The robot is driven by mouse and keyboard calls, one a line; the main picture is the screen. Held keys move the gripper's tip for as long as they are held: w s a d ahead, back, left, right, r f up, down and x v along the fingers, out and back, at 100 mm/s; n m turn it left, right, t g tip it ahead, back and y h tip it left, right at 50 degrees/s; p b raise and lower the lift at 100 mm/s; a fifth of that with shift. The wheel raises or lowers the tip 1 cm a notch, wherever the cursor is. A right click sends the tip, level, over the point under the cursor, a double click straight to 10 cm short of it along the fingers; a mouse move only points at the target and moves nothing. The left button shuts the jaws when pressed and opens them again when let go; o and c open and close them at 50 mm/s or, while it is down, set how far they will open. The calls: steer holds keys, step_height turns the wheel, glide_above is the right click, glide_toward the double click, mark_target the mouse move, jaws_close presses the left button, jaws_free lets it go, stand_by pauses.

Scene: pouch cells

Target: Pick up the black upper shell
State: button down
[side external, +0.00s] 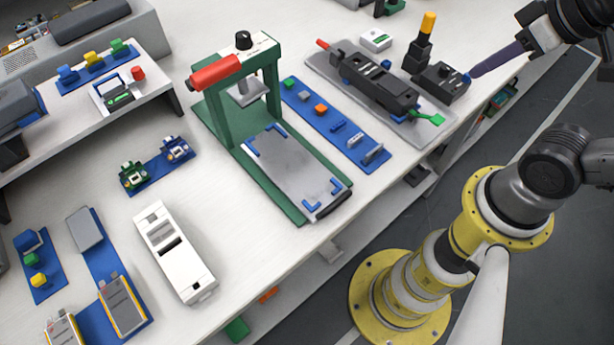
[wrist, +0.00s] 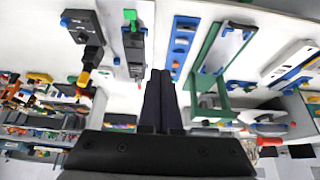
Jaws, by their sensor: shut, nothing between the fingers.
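The black upper shell (side external: 372,78) appears to be the long dark piece lying on a grey plate (side external: 333,68) at the upper right of the table. It also shows in the wrist view (wrist: 134,45), upper left of centre. My gripper (side external: 474,74) is shut and empty, with its dark fingers together. In the side view its tips are right of the shell, overlapping the edge of a small black box; contact cannot be told. In the wrist view my gripper (wrist: 160,74) points up the picture, just right of the shell's near end.
The black box (side external: 440,82) and an orange-topped black post (side external: 420,47) stand right of the shell. A blue strip (side external: 335,128) with small parts lies left of it, then a green press (side external: 241,128). A white shell (side external: 173,252) lies front left.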

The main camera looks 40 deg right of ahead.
jaws_free()
stand_by(0.5)
